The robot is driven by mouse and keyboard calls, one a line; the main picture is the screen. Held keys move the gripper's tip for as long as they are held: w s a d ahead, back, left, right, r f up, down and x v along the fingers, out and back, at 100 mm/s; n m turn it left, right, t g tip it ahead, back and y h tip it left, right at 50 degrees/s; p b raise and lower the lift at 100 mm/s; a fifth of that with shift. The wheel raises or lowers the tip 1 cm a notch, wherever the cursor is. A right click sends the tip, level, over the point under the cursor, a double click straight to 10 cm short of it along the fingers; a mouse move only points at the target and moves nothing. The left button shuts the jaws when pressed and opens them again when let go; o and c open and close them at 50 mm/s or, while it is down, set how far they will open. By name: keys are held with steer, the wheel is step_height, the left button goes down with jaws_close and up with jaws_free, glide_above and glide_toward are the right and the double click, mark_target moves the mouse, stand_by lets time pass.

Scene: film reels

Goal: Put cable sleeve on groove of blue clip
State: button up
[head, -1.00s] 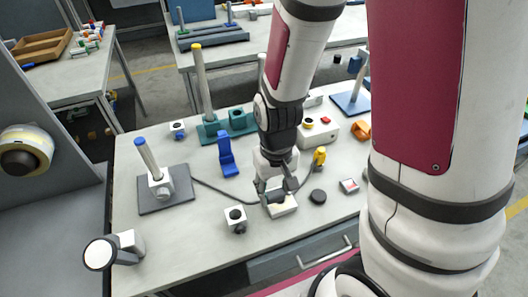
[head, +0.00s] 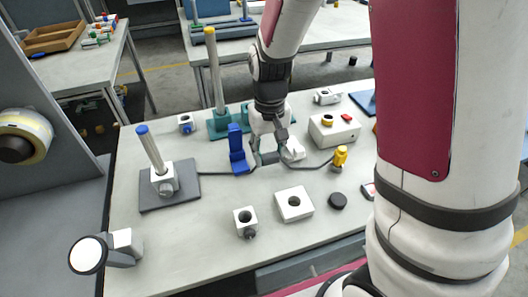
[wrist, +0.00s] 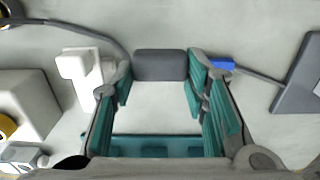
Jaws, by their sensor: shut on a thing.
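A dark grey cable sleeve (wrist: 160,65) is held between the teal fingertips of my gripper (wrist: 161,75), clear in the wrist view. In the head view my gripper (head: 268,160) is just right of the upright blue clip (head: 238,150), close to it, and largely hides the sleeve. The cable (head: 318,166) runs from both sides of the gripper, towards a yellow fitting on the right and a dark base on the left. In the wrist view a bit of the blue clip (wrist: 221,63) shows beyond the right finger; its groove cannot be made out. The sleeve appears outside the clip.
A white piece (head: 294,149) stands close to the gripper's right. The teal rack (head: 222,126) with a pole is behind. The yellow fitting (head: 340,157), white button box (head: 332,131) and dark base (head: 184,188) stand nearby. A white holed block (head: 294,204) sits in front.

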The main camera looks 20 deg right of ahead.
mark_target(265, 154)
steer(key=w, duration=0.2)
steer(key=shift+w+f, duration=0.2)
steer(key=shift+w, duration=0.1)
steer(key=shift+f+b, duration=0.3)
steer(key=shift+f, duration=1.4)
steer(key=shift+f, duration=0.15)
steer(key=o, duration=0.8)
steer(key=shift+o, duration=0.2)
step_height(265, 154, up, 12)
steer(key=p, duration=0.1)
steer(key=shift+r+p, duration=0.25)
steer(key=shift+p, duration=0.05)
